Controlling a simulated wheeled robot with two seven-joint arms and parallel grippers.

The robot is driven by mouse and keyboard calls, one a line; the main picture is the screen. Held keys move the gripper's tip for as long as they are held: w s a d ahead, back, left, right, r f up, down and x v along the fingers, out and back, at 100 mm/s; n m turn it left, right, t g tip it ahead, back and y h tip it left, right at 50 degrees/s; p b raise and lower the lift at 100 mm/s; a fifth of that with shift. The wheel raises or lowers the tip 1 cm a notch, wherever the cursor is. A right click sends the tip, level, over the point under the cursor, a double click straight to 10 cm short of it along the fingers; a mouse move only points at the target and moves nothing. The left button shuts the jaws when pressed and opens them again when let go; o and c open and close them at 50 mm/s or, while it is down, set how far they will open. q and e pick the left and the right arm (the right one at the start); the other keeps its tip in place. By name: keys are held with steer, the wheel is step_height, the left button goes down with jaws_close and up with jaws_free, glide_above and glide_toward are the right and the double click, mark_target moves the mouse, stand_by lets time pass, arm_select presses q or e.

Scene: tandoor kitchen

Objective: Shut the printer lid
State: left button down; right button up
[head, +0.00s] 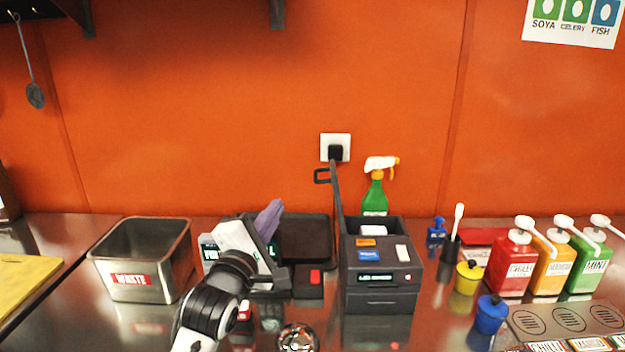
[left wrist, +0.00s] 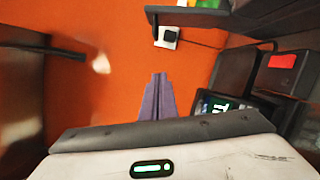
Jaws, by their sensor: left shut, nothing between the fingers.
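The printer (head: 382,275) is a dark box on the counter, right of centre in the head view, with its top open and something white inside. Its dark lid (head: 338,195) stands nearly upright at the box's left edge, with a loop handle (head: 322,176) at the top pointing left. In the left wrist view a dark bar at the top, by the wall socket, looks like the lid (left wrist: 195,17). My left gripper (head: 272,217) is left of the lid and apart from it; its purple fingers are together and empty, also in the left wrist view (left wrist: 157,95). My right gripper is not in view.
A dark device with a red patch (head: 315,277) sits left of the printer, partly behind my left gripper. A steel waste bin (head: 140,270) is further left. A green spray bottle (head: 375,195) stands behind the printer. Sauce dispensers (head: 512,265) and small pots stand to the right.

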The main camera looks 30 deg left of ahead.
arm_select(q)
steer(key=w+r+p, duration=0.2)
steer(key=w, duration=0.7)
steer(key=shift+w+d+r, duration=0.15)
steer(key=shift+w+d, duration=0.2)
